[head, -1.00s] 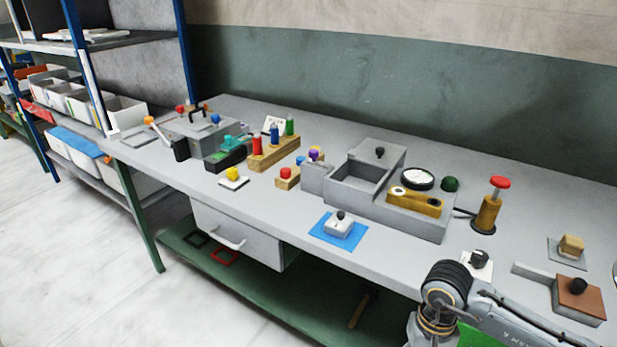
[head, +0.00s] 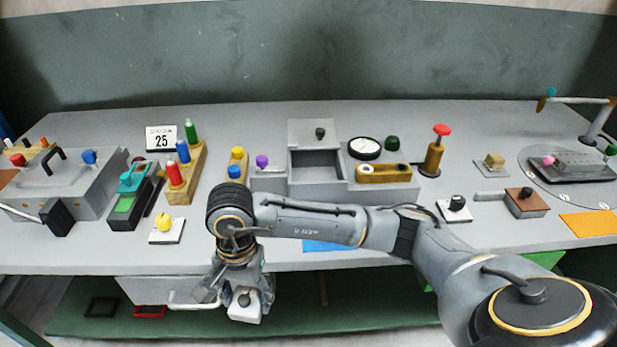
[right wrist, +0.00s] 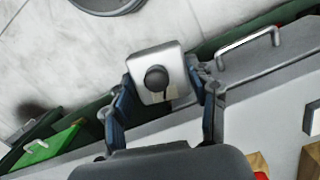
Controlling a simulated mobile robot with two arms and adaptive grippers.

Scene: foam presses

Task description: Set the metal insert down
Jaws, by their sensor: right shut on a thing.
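The metal insert (head: 246,309) is a pale block with a black knob on top. My right gripper (head: 236,290) is shut on it, holding it in front of the table's front edge, near the drawer handle. In the right wrist view the insert (right wrist: 172,57) sits between the two fingers (right wrist: 163,98), knob toward the camera, above the floor and lower shelf. The blue mat (head: 322,247) shows only as a strip below my right forearm; the rest is hidden. My left gripper is not in view.
A white pad with a yellow knob (head: 166,234) lies near the front edge, left of my wrist. A grey press box (head: 317,187) stands behind my forearm. The open drawer-like handle (head: 195,303) is close to the gripper. Bare tabletop (head: 90,255) shows at front left.

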